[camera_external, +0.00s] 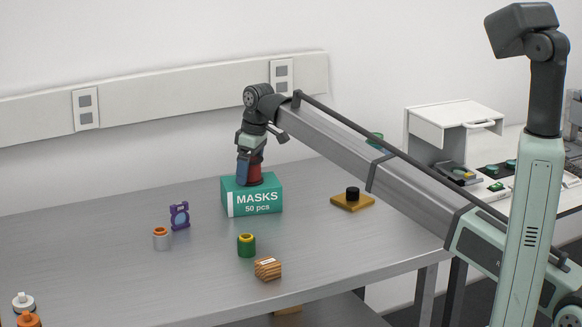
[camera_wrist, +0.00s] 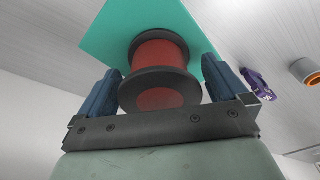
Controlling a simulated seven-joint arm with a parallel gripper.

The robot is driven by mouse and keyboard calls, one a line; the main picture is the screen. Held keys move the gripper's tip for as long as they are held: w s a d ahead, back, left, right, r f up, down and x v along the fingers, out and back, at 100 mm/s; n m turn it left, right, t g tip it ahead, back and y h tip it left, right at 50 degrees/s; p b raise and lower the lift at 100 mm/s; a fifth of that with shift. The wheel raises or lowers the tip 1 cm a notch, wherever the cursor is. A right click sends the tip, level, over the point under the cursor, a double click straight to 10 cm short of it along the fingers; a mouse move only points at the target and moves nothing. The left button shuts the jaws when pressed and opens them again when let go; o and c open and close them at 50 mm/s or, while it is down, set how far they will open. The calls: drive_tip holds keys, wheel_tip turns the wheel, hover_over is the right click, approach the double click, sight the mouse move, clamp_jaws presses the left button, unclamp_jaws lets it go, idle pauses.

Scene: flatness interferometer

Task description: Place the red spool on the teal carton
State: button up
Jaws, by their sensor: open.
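The red spool (camera_external: 255,172), with dark flanges, stands on top of the teal carton (camera_external: 238,206) marked MASKS in the external view. In the wrist view the spool (camera_wrist: 160,75) sits between the fingers of my gripper (camera_wrist: 161,92), with the carton's teal top (camera_wrist: 110,35) behind it. The blue fingers are open, with a visible gap on each side of the spool. In the external view my gripper (camera_external: 250,170) is right over the carton, and its fingers partly hide the spool.
A purple framed item (camera_external: 180,216), a grey jar with an orange top (camera_external: 161,238), a green and yellow spool (camera_external: 246,245) and a wooden block (camera_external: 268,268) stand in front and left. A black knob on a yellow base (camera_external: 352,199) is to the right. Much of the grey table is clear.

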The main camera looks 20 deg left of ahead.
sight(256, 159)
drive_tip(key=shift+r, duration=0.1)
drive_tip(key=r, duration=0.4)
drive_tip(key=d+r, duration=0.1)
drive_tip(key=r, duration=0.7)
drive_tip(key=shift+d, duration=0.4)
